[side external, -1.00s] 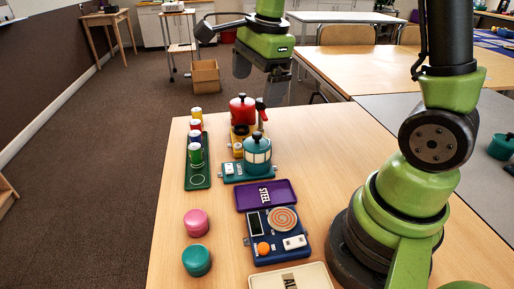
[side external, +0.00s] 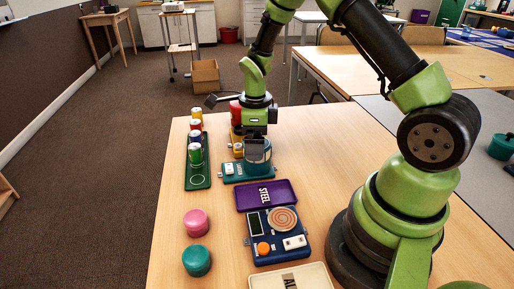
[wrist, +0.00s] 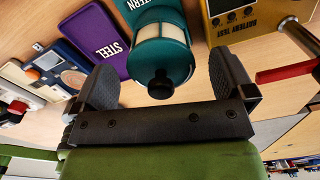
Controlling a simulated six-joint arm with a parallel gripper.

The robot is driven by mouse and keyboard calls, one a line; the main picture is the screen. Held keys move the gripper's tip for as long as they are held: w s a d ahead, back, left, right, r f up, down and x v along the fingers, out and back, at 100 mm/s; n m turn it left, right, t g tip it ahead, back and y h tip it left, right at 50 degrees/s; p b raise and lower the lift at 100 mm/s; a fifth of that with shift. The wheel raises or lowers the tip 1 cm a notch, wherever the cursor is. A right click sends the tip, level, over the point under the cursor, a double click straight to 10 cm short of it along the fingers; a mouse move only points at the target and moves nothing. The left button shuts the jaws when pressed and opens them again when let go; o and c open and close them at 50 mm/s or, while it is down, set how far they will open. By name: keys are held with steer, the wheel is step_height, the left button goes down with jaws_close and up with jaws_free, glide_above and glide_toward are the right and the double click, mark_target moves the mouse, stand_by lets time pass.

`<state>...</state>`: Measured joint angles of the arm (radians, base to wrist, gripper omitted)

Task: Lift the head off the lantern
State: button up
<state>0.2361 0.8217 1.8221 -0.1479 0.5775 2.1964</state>
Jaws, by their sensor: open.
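The lantern has a teal and cream body with a teal top and black knob. In the side view, its body (side external: 260,165) stands on a teal base (side external: 229,170), and its top is hidden behind my gripper (side external: 255,146). In the wrist view, the lantern head (wrist: 161,47) lies between the two spread fingers of my gripper (wrist: 163,72), with its black knob (wrist: 160,84) facing the camera. Gaps show between the head and both fingers. My gripper is open and empty, over the lantern.
A yellow battery tester (wrist: 240,20) with a red lever (wrist: 287,71) stands close beside the lantern. A purple STEEL tray (side external: 281,190) lies in front. A green rack (side external: 202,179) with several coloured cylinders is on the left. Pink (side external: 196,222) and teal (side external: 196,260) round pieces sit at front left.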

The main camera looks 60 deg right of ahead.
step_height(320, 180, down, 2)
steer(key=shift+f, duration=0.1)
steer(key=c, duration=1)
